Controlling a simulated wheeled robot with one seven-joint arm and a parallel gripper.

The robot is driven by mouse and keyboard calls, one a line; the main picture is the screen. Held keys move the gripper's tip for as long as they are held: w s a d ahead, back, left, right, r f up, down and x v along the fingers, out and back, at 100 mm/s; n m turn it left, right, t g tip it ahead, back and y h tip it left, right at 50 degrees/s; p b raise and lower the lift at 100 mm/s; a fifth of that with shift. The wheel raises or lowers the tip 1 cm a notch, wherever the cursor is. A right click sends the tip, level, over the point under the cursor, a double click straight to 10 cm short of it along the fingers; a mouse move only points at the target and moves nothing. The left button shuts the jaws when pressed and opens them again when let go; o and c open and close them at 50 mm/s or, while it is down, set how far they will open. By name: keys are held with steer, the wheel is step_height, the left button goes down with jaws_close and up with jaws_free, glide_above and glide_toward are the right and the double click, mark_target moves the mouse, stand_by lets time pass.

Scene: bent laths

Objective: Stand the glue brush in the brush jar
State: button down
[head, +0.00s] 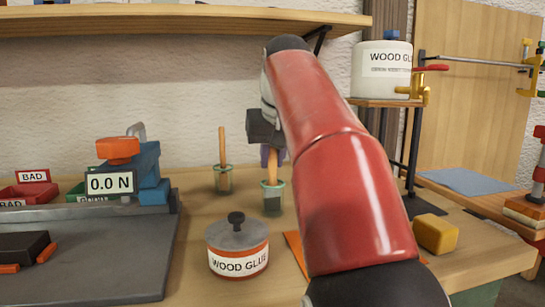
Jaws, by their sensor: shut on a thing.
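My gripper (267,140) is shut on the wooden handle of the glue brush (271,168), near the middle of the head view. The brush hangs upright below my gripper. Its dark lower end shows within the outline of a small clear jar with a green rim (263,184); I cannot tell whether it touches the bottom. A second green-rimmed jar (222,185) stands to the left with another wooden-handled stick (222,145) upright in it. My red arm hides what lies right of the brush, and part of the gripper's fingers.
A wood glue pot (238,262) with a black-knobbed lid stands in front of the jars. A yellow block (436,235) lies at right. A shelf (180,22) runs overhead.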

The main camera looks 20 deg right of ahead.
steer(key=c, duration=1.3)
jaws_free()
steer(key=shift+f, duration=0.15)
steer(key=shift+f, duration=0.1)
steer(key=p+v, duration=0.2)
steer(key=v, duration=0.4)
steer(key=shift+a+r, duration=0.2)
steer(key=shift+r, duration=0.2)
steer(key=shift+s+a+r, duration=0.1)
steer(key=shift+s+r, duration=0.3)
steer(key=shift+r, duration=0.1)
